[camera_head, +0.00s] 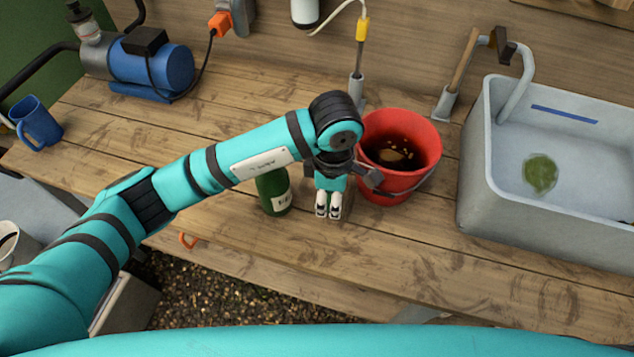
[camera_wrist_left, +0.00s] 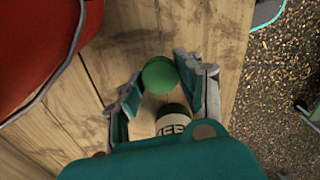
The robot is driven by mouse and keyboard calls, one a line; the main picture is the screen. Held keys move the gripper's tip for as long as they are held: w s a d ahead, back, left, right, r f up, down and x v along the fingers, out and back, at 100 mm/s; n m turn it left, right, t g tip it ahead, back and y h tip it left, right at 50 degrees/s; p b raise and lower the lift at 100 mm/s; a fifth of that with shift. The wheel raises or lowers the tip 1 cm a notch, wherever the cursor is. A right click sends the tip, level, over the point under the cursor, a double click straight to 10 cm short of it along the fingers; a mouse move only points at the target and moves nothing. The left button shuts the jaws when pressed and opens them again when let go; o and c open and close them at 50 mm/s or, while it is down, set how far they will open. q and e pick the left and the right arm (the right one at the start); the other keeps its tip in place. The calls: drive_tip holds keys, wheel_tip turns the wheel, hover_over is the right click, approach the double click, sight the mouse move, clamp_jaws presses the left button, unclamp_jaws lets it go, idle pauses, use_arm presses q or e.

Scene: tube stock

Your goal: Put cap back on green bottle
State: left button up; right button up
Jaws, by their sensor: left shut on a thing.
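The dark green bottle (camera_head: 272,192) with a pale label stands upright on the bench, just left of my left gripper in the head view. My arm hides its top. My left gripper (camera_head: 328,212) points down close to the bench, its fingers near each other. In the left wrist view a round green disc, which looks like the cap (camera_wrist_left: 160,74), lies between the fingertips of my left gripper (camera_wrist_left: 157,82), which is shut on it. Below it shows a labelled round body (camera_wrist_left: 172,124), apparently the bottle, partly hidden by the gripper. My right gripper is out of view.
A red bucket (camera_head: 385,188) with dark contents stands just right of the gripper. A blue pump (camera_head: 165,70) and blue mug (camera_head: 38,122) are at the left. The front right of the bench is clear.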

use_arm(q)
drive_tip(key=s+d, duration=0.1)
drive_tip(key=s, duration=0.1)
drive_tip(key=s+d+b, duration=0.1)
drive_tip(key=s, duration=0.2)
drive_tip(key=s+d, duration=0.2)
drive_tip(key=shift+s+d+r, duration=0.1)
drive_tip(key=shift+s+r, duration=0.2)
drive_tip(key=shift+r, duration=0.05)
drive_tip(key=shift+s+d+r+b, duration=0.1)
drive_tip(key=shift+s+d+b, duration=0.05)
drive_tip(key=shift+s+b, duration=0.2)
